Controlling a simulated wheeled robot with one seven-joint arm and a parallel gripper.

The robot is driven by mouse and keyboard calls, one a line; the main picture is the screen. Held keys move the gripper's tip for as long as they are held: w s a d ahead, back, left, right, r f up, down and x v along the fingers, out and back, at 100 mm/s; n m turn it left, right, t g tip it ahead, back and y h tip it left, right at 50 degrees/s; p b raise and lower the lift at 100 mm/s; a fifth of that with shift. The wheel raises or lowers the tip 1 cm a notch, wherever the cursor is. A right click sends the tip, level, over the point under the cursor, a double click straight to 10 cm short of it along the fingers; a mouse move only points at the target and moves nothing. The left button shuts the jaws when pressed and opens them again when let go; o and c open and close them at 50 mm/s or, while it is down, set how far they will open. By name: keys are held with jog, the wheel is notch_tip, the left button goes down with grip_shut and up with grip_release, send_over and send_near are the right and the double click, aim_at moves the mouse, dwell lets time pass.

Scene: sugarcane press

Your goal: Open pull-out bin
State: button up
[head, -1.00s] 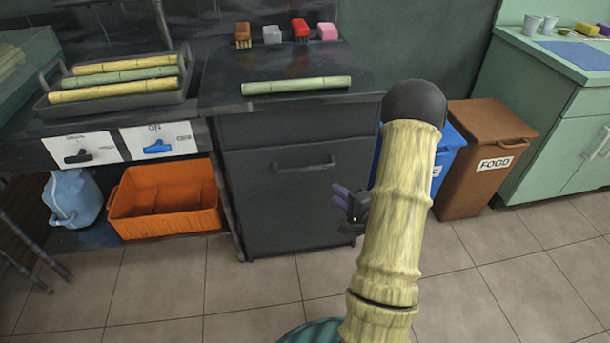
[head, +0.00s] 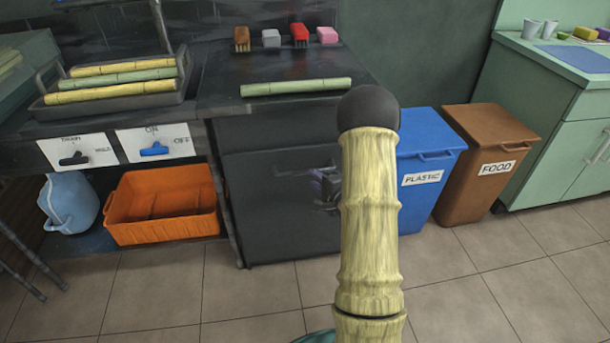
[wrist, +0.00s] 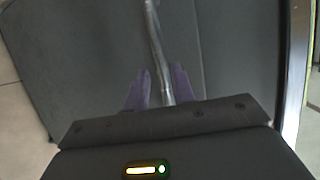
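The pull-out bin (head: 275,225) is the dark grey front below the black countertop in the head view, and it looks closed. Its bar handle (head: 290,171) is partly hidden by my gripper and arm. The handle (wrist: 155,45) also shows in the wrist view, running from the top edge down between the fingers. My gripper (head: 325,185) is at the handle's right part in the head view. In the wrist view my gripper (wrist: 160,78) has its two purple fingers apart, one on each side of the handle. I cannot tell whether either finger touches it.
A blue plastic bin (head: 425,180) and a brown food bin (head: 485,165) stand to the right. An orange crate (head: 165,205) and a blue jug (head: 70,203) are at the left. A green cane (head: 295,87) lies on the countertop. The tiled floor in front is clear.

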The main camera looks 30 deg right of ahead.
aim_at(307, 173)
jog(key=b+x, duration=0.1)
jog(key=x, duration=0.5)
jog(key=shift+w+a, duration=0.15)
jog(key=shift+w, duration=0.05)
jog(key=shift+c, duration=0.5)
grip_shut()
